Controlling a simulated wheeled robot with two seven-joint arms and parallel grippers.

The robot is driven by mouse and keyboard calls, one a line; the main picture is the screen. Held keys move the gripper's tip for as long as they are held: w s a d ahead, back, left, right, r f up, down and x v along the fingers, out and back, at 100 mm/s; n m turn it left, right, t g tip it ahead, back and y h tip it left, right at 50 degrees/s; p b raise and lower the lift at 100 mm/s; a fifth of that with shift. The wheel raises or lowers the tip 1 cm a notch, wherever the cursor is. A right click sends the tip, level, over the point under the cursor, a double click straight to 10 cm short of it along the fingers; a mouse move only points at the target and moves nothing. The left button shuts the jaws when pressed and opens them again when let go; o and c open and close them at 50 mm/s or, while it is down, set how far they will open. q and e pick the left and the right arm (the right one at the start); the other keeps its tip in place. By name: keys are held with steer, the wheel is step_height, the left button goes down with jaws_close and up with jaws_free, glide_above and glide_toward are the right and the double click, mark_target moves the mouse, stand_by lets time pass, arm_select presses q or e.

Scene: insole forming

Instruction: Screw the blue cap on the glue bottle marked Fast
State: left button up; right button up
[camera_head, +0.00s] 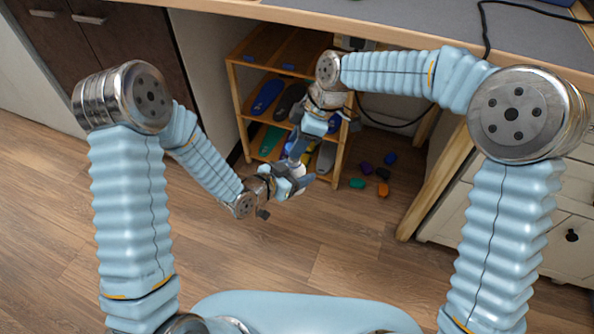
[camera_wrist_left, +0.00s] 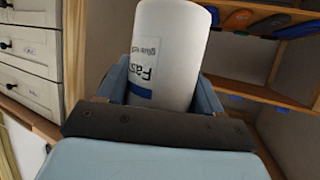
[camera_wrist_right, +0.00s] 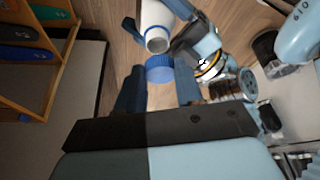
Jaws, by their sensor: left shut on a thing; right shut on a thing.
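A white glue bottle (camera_wrist_left: 172,45) carries a label that reads "Fas", with its end cut off, and smaller text. My left gripper (camera_head: 288,184) is shut on the bottle, below the right one in the head view. In the right wrist view the bottle (camera_wrist_right: 156,25) shows its open round mouth facing the cap. The blue cap (camera_wrist_right: 160,68) sits between the fingers of my right gripper (camera_wrist_right: 159,84), which is shut on it. The cap is close to the mouth, seemingly apart from it. In the head view the right gripper (camera_head: 298,152) hides the cap.
A wooden shelf (camera_head: 238,100) with several coloured insoles stands behind the grippers under the desk (camera_head: 420,30). Several small coloured pieces (camera_head: 384,174) lie on the floor to its right. White drawers (camera_head: 560,235) stand at the right. The wooden floor (camera_head: 330,260) in front is clear.

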mark_target(294, 174)
steer(key=shift+f, duration=0.35)
steer(key=shift+d, duration=0.2)
steer(key=shift+f, duration=0.1)
stand_by(0.3)
steer(key=shift+f, duration=0.85)
steer(key=shift+f, duration=0.5)
steer(key=o, duration=1)
